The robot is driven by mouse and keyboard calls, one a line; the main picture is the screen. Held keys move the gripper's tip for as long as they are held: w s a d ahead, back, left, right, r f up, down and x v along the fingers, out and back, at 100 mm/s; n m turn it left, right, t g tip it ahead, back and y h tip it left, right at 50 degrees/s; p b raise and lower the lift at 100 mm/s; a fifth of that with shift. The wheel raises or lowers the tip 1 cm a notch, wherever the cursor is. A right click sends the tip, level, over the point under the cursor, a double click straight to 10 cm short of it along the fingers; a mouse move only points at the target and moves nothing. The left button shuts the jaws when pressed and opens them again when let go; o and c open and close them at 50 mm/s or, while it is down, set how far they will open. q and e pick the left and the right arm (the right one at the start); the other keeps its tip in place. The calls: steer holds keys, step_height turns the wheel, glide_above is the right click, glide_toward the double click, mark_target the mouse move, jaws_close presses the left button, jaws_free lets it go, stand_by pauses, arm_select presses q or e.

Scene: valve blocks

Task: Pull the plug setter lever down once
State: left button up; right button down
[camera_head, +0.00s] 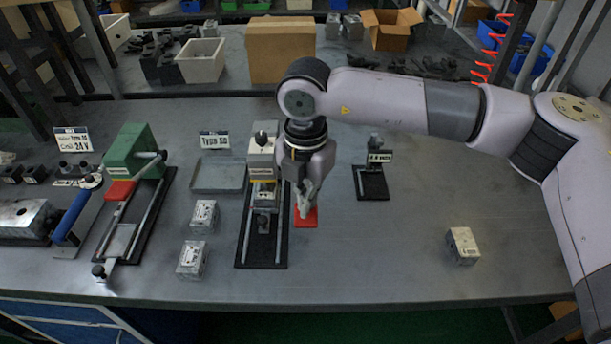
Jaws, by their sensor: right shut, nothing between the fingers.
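A press-like station (262,170) with a pale head, dark knob and black base with rails stands at mid-table; I take it for the plug setter, though its label is too small to read. My right gripper (304,210) points down just right of it, shut and empty, over a red patch (309,219). Whether the fingertips touch the patch I cannot tell. No lever of this station shows clearly; the gripper and wrist may hide it. My left gripper is not in view.
A green station (133,150) and a blue-handled lever (76,212) stand left. Metal blocks (203,215) (192,259) lie left of the press, another (462,245) far right. A grey tray (218,177) and a small black stand (371,184) are nearby.

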steer(key=shift+f+b, duration=3.45)
steer(key=shift+f, duration=0.65)
step_height(320, 180, up, 18)
steer(key=p, duration=0.8)
steer(key=shift+f, duration=0.15)
